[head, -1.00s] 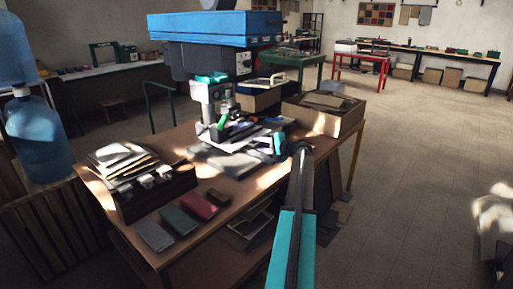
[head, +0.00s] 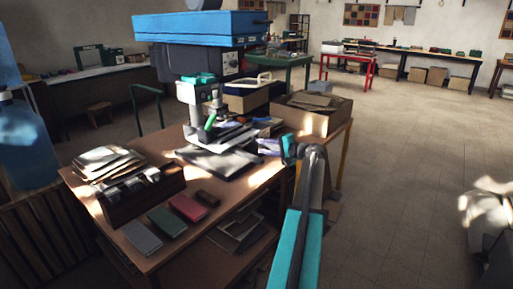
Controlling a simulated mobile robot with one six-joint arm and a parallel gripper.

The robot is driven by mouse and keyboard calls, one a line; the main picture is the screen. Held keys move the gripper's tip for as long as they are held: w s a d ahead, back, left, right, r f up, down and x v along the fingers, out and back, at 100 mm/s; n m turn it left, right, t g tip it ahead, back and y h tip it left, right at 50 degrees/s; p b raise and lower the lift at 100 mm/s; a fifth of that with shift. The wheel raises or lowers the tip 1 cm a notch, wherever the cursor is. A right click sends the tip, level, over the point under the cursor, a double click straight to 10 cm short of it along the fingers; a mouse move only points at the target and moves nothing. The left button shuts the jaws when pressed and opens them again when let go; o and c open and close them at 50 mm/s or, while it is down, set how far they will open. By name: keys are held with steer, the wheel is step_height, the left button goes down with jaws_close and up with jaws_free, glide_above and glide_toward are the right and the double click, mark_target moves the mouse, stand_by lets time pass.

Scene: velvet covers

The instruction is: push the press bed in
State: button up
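The press (head: 205,60) stands at the back of the wooden table, with a wide blue top, a dark body and a pale column with teal parts. A flat dark plate (head: 228,164), which looks like the press bed, lies below the column and juts toward the table's front. Papers and small tools partly cover its far side. My teal and grey arm (head: 300,235) reaches up from the bottom. My gripper (head: 272,147) is at its far end, right of the plate, seemingly apart from it. Its fingers are too small and blended with the clutter to read.
A rack with papers (head: 130,190) and several small books (head: 167,222) lie at the table's left front. A blurred blue water bottle (head: 25,145) stands at far left.

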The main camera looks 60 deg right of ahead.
mark_target(251, 142)
steer(key=v, duration=0.3)
steer(key=shift+s, duration=0.3)
steer(key=shift+r, duration=0.15)
steer(key=s+p, duration=0.1)
steer(key=p, duration=0.1)
steer(key=d+p, duration=0.1)
steer(key=s+p, duration=0.1)
steer(key=p, duration=0.1)
steer(key=shift+s+d+r+p, duration=0.3)
steer(key=shift+w, duration=0.15)
steer(key=p+x, duration=0.2)
steer(key=x, duration=1.1)
steer(key=shift+w+d+f, duration=0.15)
steer(key=shift+w, duration=0.05)
